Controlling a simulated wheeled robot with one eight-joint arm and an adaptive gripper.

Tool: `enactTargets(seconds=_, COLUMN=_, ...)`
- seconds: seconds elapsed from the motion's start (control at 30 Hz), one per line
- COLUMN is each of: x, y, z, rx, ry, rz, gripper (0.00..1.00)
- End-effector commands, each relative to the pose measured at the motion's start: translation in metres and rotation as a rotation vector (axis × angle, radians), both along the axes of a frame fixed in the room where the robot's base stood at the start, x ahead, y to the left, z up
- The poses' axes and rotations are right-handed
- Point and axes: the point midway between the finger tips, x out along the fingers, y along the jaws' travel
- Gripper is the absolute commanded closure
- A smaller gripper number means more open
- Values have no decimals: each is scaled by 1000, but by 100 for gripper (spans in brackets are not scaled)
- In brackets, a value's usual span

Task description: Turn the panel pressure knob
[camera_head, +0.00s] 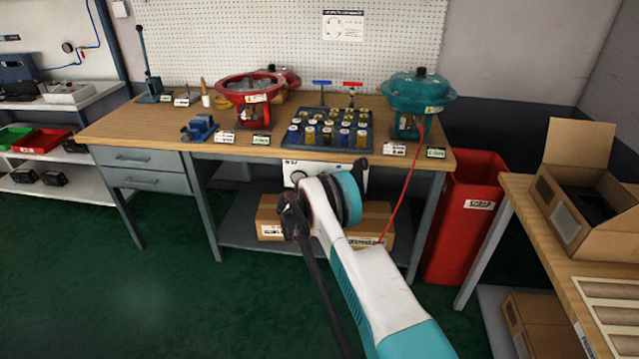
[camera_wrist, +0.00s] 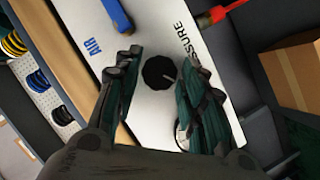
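The black round pressure knob (camera_wrist: 159,72) with a light pointer line sits on a white panel (camera_wrist: 150,25) marked "AIR" and "PRESSURE". In the wrist view my gripper (camera_wrist: 160,60) is open, with one dark finger on each side of the knob. Gaps show between the knob and both fingers, and nothing is held. In the head view the panel (camera_head: 298,166) hangs under the workbench's front edge, partly covered by my arm. There the knob is hidden, and my fingers cannot be made out clearly.
A blue lever (camera_wrist: 117,14) and a red fitting (camera_wrist: 216,15) are near the knob. A round gauge (camera_wrist: 182,136) is partly behind the right finger. The workbench (camera_head: 245,152) overhangs the panel.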

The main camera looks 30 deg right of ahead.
Motion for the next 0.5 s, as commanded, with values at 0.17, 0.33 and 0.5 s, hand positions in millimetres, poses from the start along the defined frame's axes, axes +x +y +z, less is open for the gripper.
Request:
enactTargets(seconds=0.17, x=0, y=0, z=0, rx=0, ry=-1, rz=1, gripper=62)
enactTargets(seconds=0.33, x=-4, y=6, z=2, rx=-1, ry=-1, rz=2, gripper=62)
enactTargets(seconds=0.5, x=-19, y=27, z=9, rx=0, ry=-1, rz=3, gripper=62)
